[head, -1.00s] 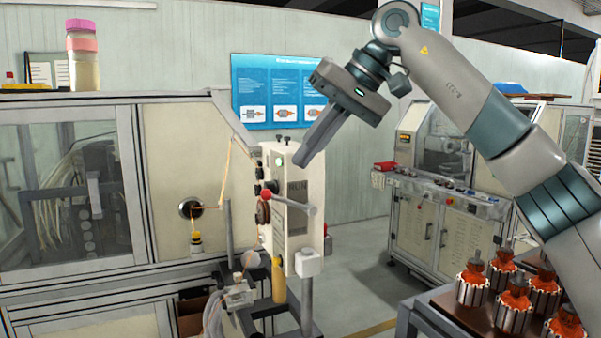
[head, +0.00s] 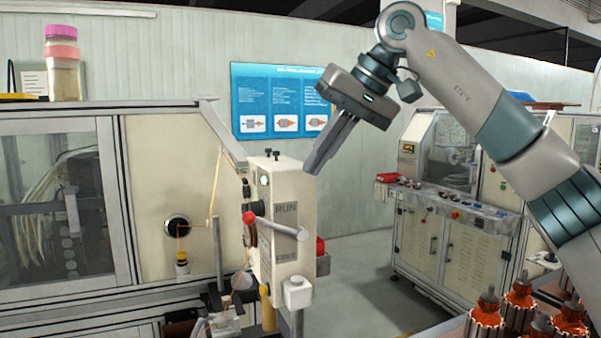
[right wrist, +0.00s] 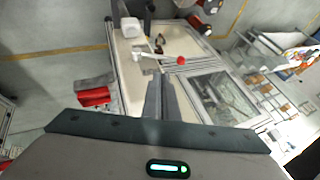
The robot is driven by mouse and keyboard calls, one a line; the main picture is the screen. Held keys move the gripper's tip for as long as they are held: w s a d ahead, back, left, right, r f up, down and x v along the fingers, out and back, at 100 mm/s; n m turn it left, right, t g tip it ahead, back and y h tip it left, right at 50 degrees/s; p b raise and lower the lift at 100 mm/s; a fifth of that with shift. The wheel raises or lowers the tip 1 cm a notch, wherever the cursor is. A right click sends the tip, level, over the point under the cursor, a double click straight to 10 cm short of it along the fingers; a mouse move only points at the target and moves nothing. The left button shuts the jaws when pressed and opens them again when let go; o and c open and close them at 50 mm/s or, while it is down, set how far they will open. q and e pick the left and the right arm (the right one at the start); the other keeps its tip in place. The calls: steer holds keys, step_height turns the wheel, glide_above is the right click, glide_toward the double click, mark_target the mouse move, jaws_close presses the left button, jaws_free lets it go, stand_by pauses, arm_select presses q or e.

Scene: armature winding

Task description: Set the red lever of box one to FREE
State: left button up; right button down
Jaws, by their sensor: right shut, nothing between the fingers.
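Box one is a cream box (head: 283,190) on the winding machine, with a RUN label on its upper face and a lower label too small to read. The knob also shows in the right wrist view (right wrist: 181,61). My right gripper (head: 316,166) is shut and empty, above and right of the lever, apart from it. In the right wrist view its fingers (right wrist: 158,98) lie together. My left gripper is out of view.
A cream machine cabinet (head: 160,150) stands left, with an orange wire near the box. A second machine (head: 440,235) stands at the back right. Several orange-and-metal armatures (head: 520,308) are at the lower right. Open floor (head: 370,295) lies between.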

steer(key=f, duration=0.1)
steer(key=p, duration=0.3)
glide_toward(276, 227)
steer(key=shift+w+a+f, duration=0.9)
steer(key=shift+w+a, duration=0.05)
steer(key=a+p, duration=0.1)
steer(key=a, duration=0.2)
steer(key=shift+s+f+p, duration=0.15)
steer(key=shift+f+p, duration=0.25)
steer(key=shift+s+a+f, duration=0.1)
steer(key=shift+a+f, duration=0.1)
steer(key=shift+a, duration=0.35)
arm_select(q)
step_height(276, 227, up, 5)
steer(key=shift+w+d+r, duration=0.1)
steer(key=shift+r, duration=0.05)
arm_select(e)
steer(key=shift+f, duration=0.1)
